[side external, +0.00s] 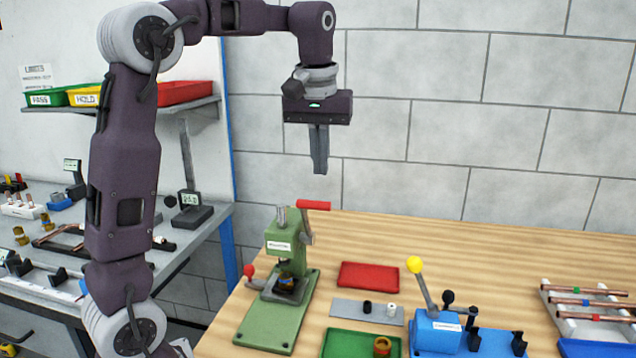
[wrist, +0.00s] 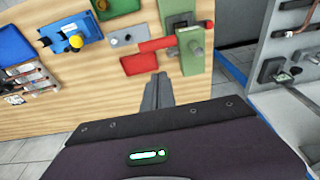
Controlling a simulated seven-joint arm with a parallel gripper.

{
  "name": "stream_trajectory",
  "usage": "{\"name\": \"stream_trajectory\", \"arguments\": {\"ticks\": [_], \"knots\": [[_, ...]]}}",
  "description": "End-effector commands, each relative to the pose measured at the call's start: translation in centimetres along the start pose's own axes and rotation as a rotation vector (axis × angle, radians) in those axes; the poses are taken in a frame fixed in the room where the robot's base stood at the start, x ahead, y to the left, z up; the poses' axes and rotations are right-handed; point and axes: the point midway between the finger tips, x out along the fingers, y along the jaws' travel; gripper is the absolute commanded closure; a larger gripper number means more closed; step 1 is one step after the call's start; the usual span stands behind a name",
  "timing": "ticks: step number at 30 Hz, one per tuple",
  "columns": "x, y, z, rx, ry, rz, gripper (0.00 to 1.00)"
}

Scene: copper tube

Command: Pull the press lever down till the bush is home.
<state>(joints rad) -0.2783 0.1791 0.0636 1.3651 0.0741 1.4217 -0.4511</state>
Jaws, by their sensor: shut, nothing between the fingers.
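The green press (side external: 288,243) stands upright on its green base plate near the table's left side. Its lever has a red grip (side external: 313,205) that sticks out level to the right at the press's top. In the wrist view the press (wrist: 190,52) and the red lever grip (wrist: 157,44) lie beyond my fingertips.
A red tray (side external: 368,275), a grey plate (side external: 350,309) with small black and white pieces, and a green tray (side external: 345,342) lie right of the press. A blue fixture (side external: 436,332) with a yellow-knobbed lever (side external: 414,265) stands farther right. A rack of copper tubes (side external: 590,303) is at far right.

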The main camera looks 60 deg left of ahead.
Motion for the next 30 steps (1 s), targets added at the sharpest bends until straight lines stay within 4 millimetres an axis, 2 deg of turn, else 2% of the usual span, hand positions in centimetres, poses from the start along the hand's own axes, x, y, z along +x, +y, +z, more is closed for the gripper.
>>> {"name": "stream_trajectory", "arguments": {"ticks": [3,9,23,30], "knots": [[1.6,0.0,1.3,0.002,-0.002,0.0,1.0],[3.0,0.0,2.7,0.001,0.0,0.001,1.0],[3.2,0.0,3.0,0.001,0.008,0.002,1.0],[3.4,0.0,4.4,0.005,0.088,0.002,1.0]]}}
